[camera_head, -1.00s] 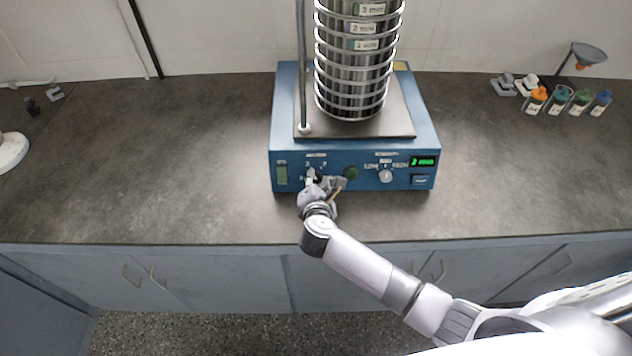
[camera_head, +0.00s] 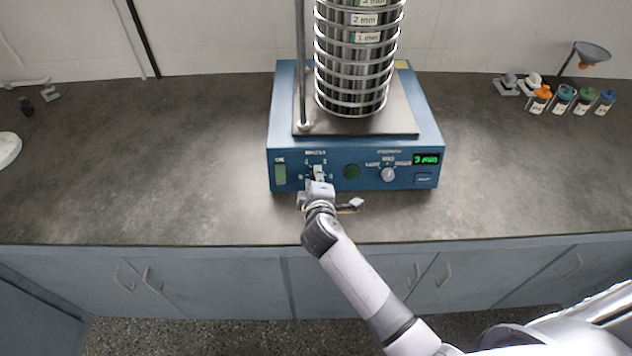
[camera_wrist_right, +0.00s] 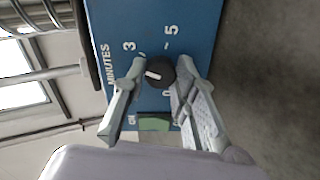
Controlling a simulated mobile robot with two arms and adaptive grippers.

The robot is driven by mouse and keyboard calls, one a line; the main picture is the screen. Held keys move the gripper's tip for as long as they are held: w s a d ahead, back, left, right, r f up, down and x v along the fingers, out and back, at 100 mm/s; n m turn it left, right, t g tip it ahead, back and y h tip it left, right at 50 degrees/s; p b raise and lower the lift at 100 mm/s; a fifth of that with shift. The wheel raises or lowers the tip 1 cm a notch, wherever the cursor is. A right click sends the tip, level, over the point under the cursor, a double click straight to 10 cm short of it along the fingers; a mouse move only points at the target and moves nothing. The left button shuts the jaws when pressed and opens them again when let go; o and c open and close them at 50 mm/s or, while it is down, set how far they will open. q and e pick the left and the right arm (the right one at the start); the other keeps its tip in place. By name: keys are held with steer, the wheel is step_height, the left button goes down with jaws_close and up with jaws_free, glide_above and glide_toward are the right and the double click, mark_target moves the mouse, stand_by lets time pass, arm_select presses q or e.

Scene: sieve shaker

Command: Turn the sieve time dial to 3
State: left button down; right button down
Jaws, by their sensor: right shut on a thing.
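The blue sieve shaker base (camera_head: 283,140) stands on the dark counter. Its time dial (camera_wrist_right: 160,71) is a small black knob with a white pointer mark, beside the printed word MINUTES and the numbers 3 and 5. In the head view the dial is mostly hidden by my gripper. The green display (camera_head: 427,159) reads 3 min. My right gripper (camera_head: 318,184) is at the left part of the front panel; in the wrist view its two fingers (camera_wrist_right: 158,82) are shut on the dial from both sides. My left gripper is not in view.
A steel sieve stack (camera_head: 355,75) stands on the shaker beside a rod (camera_head: 302,60). Several capped bottles (camera_head: 563,99) stand at the back right. The counter left is mostly clear.

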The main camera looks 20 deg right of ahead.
steer(key=shift+f+m+b, duration=0.1)
steer(key=shift+m+b, duration=0.35)
steer(key=shift+m, duration=0.75)
steer(key=c, duration=1.3)
jaws_free()
steer(key=shift+s, duration=0.15)
steer(key=v, duration=1.2)
